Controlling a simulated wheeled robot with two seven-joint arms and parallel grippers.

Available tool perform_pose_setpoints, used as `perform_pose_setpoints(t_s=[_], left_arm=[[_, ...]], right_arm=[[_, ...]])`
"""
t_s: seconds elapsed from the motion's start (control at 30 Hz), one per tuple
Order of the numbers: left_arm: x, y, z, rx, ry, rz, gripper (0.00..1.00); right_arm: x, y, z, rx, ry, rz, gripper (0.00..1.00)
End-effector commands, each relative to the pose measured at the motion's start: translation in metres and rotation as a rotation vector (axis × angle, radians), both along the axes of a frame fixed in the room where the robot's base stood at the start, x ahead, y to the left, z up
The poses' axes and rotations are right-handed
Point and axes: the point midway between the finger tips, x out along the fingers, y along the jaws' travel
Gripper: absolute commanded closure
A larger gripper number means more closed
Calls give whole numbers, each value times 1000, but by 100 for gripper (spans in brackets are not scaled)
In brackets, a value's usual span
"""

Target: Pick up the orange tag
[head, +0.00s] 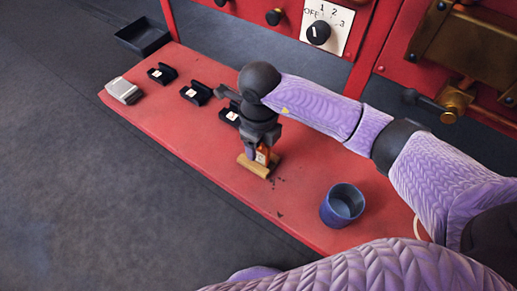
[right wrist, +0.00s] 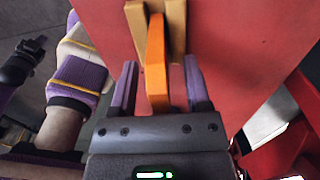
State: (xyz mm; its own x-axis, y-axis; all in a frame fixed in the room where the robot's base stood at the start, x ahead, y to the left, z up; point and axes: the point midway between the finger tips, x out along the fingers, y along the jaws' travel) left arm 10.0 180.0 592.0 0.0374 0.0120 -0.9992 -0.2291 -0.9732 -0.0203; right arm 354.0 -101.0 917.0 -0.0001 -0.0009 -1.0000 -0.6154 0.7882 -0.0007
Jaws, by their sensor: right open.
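The orange tag (head: 262,155) stands upright in a tan wooden holder (head: 251,167) on the red bench. In the right wrist view the orange tag (right wrist: 156,70) rises between my right gripper's two fingers, with a gap on each side. My right gripper (head: 261,146) points down over the tag and is open; its fingers also show in the right wrist view (right wrist: 159,84). The hand hides part of the tag in the head view. A dark end of what looks like my left arm (right wrist: 20,65) shows at the left of the right wrist view; its jaws are unclear.
A blue cup (head: 343,204) stands on the red bench (head: 300,222) to the right. Several black holders with white labels (head: 196,93) and a grey block (head: 123,90) are at the left. A black tray (head: 142,38) lies behind. A red panel with a dial (head: 318,32) stands at the back.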

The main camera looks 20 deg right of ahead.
Motion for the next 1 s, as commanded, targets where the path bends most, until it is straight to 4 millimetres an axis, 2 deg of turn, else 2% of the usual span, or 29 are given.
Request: perform_pose_setpoints(t_s=[0.07,0.3,0.37,0.77,0.87,1.0], left_arm=[[2,0,0,0,-4,0,100],[3,1,0,1,-5,-1,100],[2,1,0,1,-5,-1,100],[0,1,2,1,-1,-1,100],[1,1,8,1,-3,-2,100],[2,1,19,3,-6,-3,100]], right_arm=[[0,0,1,0,0,0,38],[0,0,1,1,0,0,89],[0,0,1,1,0,0,100],[0,0,4,1,-2,0,100],[1,0,23,2,-5,0,100],[1,0,64,2,-6,1,100]])
